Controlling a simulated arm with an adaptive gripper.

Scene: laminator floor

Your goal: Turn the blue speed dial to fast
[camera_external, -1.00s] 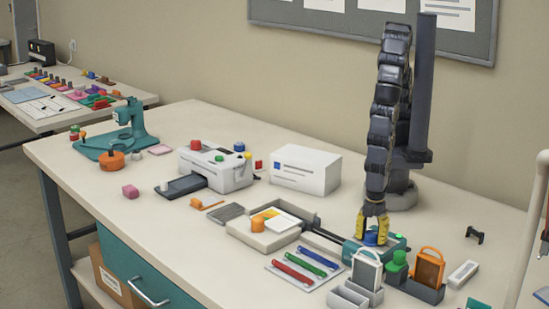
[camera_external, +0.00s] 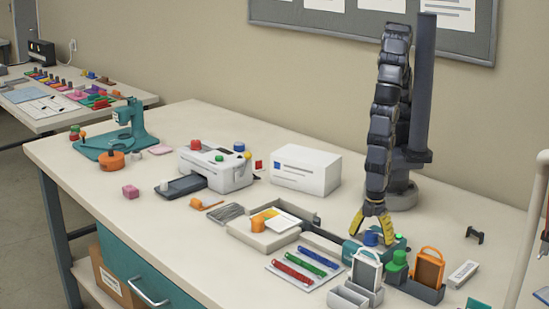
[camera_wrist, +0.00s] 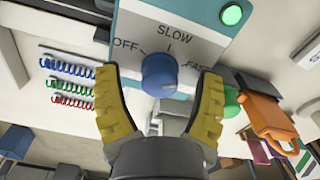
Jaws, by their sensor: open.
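The blue speed dial (camera_wrist: 159,75) sits on a white panel marked OFF, SLOW and FAST (camera_wrist: 197,66) in the wrist view. SLOW is above the dial, OFF at its upper left and FAST at its upper right. I cannot tell which mark the dial points at. The dial also shows in the external view (camera_external: 371,239) on a teal-edged unit. My gripper (camera_external: 371,222) is over the dial with its yellow fingers spread. In the wrist view the fingers stand on either side of the dial, with gaps between.
A green button (camera_wrist: 231,15) is on the same unit. A green-topped object (camera_external: 397,261), a white frame (camera_external: 367,268) and an orange frame (camera_external: 430,266) stand close in front. Red, green and blue coils (camera_external: 304,263) lie to the left.

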